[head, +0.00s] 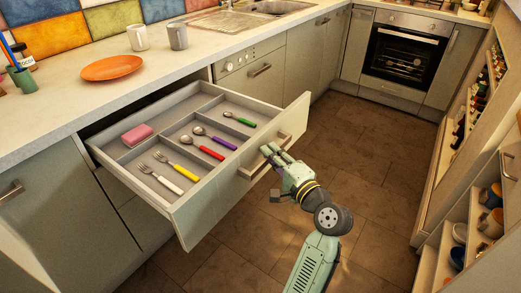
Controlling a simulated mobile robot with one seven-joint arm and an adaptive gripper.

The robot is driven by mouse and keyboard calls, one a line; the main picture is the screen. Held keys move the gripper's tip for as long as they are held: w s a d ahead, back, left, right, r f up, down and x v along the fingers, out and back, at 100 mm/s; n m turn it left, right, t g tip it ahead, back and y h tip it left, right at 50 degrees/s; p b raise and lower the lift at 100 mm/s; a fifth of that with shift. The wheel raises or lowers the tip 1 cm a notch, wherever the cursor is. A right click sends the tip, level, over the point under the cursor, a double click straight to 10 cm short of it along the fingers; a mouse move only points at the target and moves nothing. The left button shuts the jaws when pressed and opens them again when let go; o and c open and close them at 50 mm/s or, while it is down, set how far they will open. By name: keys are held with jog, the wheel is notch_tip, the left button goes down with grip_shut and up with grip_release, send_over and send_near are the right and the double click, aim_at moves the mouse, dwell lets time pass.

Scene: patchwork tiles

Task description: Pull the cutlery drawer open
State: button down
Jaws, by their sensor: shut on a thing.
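The cutlery drawer (204,219) stands pulled well out from under the counter, its inside in plain view. Inside, in divided compartments, lie a white-handled fork (166,180), a yellow-handled fork (182,168), a red-handled spoon (208,151), a purple-handled spoon (220,141), a green-handled spoon (240,119) and a pink block (137,135). My gripper (269,151) is at the drawer's front, shut on its bar handle (248,174). The fingers hide the middle of the handle.
An orange plate (112,68) and two mugs (138,37) (178,36) stand on the counter above. An oven (405,52) is at the back. Shelves with bottles and cups (490,197) line the right side. The tiled floor (370,150) between is clear.

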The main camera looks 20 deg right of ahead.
jog(key=shift+s+d, duration=0.15)
jog(key=shift+s, duration=0.1)
jog(key=c, duration=1.5)
grip_release()
jog(key=v, duration=1.2)
